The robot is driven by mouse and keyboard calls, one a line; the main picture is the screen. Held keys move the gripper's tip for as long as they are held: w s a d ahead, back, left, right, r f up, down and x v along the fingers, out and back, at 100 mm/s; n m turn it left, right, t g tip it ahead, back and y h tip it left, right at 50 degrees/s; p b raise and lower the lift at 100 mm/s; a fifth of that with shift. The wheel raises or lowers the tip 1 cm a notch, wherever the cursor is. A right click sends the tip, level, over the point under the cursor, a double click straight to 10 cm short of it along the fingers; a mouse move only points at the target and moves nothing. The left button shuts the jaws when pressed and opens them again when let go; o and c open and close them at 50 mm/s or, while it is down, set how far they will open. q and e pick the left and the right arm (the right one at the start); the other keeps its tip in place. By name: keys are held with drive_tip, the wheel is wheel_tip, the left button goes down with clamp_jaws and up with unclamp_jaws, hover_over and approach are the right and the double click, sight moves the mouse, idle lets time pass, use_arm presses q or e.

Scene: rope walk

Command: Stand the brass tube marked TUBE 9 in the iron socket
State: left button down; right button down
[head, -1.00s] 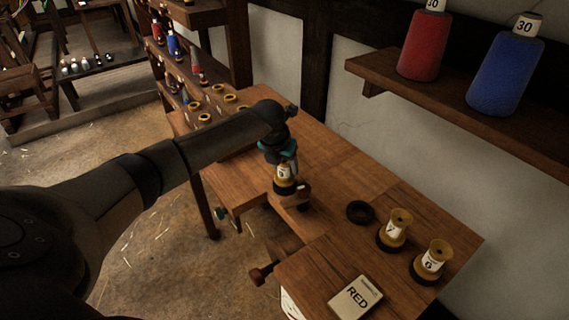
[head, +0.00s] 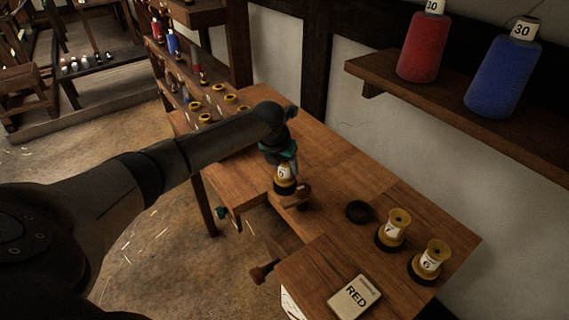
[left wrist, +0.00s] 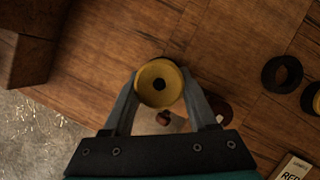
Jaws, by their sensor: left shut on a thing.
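My left gripper (head: 283,162) is shut on a brass tube (head: 284,179) with a white label; its number is too small to read surely. My right gripper is not in view.
Brass tubes marked 7 (head: 396,225) and 6 (head: 432,258) stand in black sockets right of the empty one. A card reading RED (head: 354,297) lies in front. A wooden shelf (head: 430,95) above holds red (head: 424,48) and blue (head: 501,72) cones. The back tabletop looks clear.

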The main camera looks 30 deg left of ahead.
use_arm(q)
drive_tip(key=shift+f+b, duration=0.35)
drive_tip(key=shift+f, duration=0.25)
idle(0.4)
drive_tip(key=shift+c, duration=2.3)
unclamp_jaws()
drive_tip(key=p+v, duration=1.1)
drive_tip(key=p, duration=0.3)
